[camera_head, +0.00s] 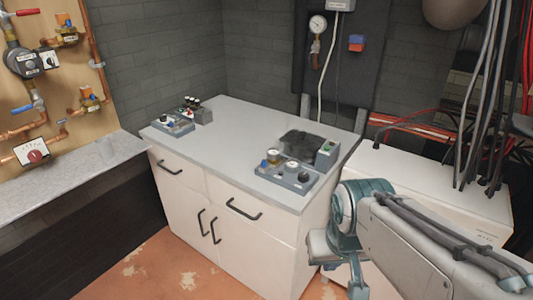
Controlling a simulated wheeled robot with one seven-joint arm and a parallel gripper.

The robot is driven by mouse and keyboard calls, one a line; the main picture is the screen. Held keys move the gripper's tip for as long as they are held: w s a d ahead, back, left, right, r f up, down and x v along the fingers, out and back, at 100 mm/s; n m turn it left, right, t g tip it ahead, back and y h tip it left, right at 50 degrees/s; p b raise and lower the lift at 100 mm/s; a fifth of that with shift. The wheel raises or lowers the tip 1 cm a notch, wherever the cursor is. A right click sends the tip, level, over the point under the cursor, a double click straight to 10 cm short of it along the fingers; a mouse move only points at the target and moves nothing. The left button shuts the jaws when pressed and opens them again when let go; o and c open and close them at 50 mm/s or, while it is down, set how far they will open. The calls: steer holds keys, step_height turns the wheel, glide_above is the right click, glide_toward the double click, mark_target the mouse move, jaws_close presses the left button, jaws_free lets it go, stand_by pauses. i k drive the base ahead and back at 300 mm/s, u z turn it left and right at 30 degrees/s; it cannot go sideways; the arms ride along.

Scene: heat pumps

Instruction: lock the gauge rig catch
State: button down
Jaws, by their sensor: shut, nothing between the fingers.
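I cannot tell for certain which thing is the gauge rig, and no catch is clear at this size. A grey box with knobs (287,177) stands at the front right of the cabinet top, with a small round gauge-like part (273,155) at its back. A round white gauge (317,24) hangs on the dark wall panel, with a brown-handled fitting below it. My arm comes in from the lower right, in front of the cabinet's right side. My gripper's fingers do not show; the arm's end runs down near the bottom edge.
The white cabinet (264,230) has a grey top, clear in the middle. Another knob box (171,125) stands at its back left. Cables (485,95) hang at right.

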mark_target(265, 164)
steer(key=i, duration=0.9)
steer(key=z, duration=0.05)
